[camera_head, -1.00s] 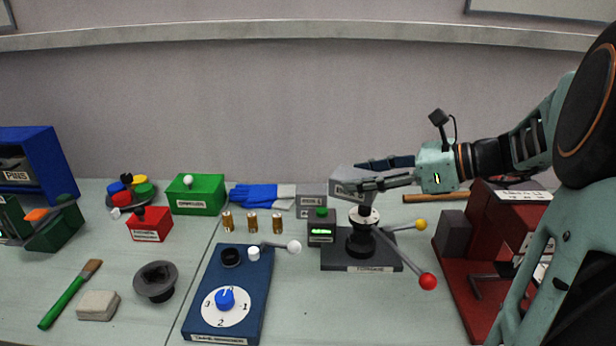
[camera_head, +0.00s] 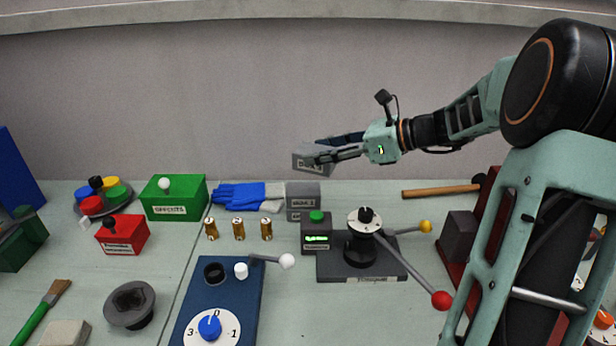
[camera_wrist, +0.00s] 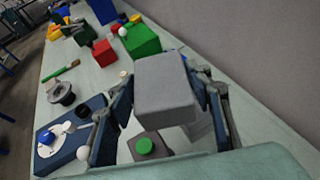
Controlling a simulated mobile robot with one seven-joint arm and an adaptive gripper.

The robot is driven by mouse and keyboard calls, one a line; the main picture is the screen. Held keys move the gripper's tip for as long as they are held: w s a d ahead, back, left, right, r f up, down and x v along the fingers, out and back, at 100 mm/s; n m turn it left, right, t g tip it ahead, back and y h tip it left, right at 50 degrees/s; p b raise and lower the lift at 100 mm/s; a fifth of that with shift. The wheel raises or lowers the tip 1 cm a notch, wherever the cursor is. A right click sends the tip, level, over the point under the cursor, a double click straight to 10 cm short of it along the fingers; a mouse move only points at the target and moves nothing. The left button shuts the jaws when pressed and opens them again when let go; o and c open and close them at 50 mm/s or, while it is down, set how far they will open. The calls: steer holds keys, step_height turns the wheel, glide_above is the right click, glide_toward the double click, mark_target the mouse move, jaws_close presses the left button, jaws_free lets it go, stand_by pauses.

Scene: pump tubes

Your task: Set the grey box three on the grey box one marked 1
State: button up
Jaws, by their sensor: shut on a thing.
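My gripper (camera_head: 328,154) is shut on a grey box (camera_head: 310,160) with a label on its front, too small to read surely. The held box fills the middle of the wrist view (camera_wrist: 165,88), with a finger on each side. In the head view it hangs in the air just above a stack of two grey boxes, with a gap between. The upper stacked box (camera_head: 303,190) and the lower one (camera_head: 296,214) both carry small labels that I cannot read surely. In the wrist view the held box largely hides the stack.
A device with a green button (camera_head: 316,230) stands just in front of the stack. Blue gloves (camera_head: 238,195) and a green box (camera_head: 174,199) lie to its left. A lever device (camera_head: 362,265) stands to its right. A hammer (camera_head: 440,191) lies farther right.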

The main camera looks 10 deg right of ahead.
steer(key=w+f, duration=0.1)
steer(key=f, duration=0.1)
steer(key=w+a+f, duration=0.1)
steer(key=w+f, duration=0.2)
steer(key=w, duration=0.1)
steer(key=shift+a+f+b, duration=0.4)
steer(key=shift+w+f+b, duration=0.1)
steer(key=shift+f+b, duration=0.2)
steer(key=shift+f, duration=1.4)
steer(key=shift+f, duration=0.1)
steer(key=o, duration=1.3)
steer(key=shift+c, duration=0.2)
steer(key=shift+d, duration=0.1)
steer(key=p+v, duration=0.1)
steer(key=v, duration=1.1)
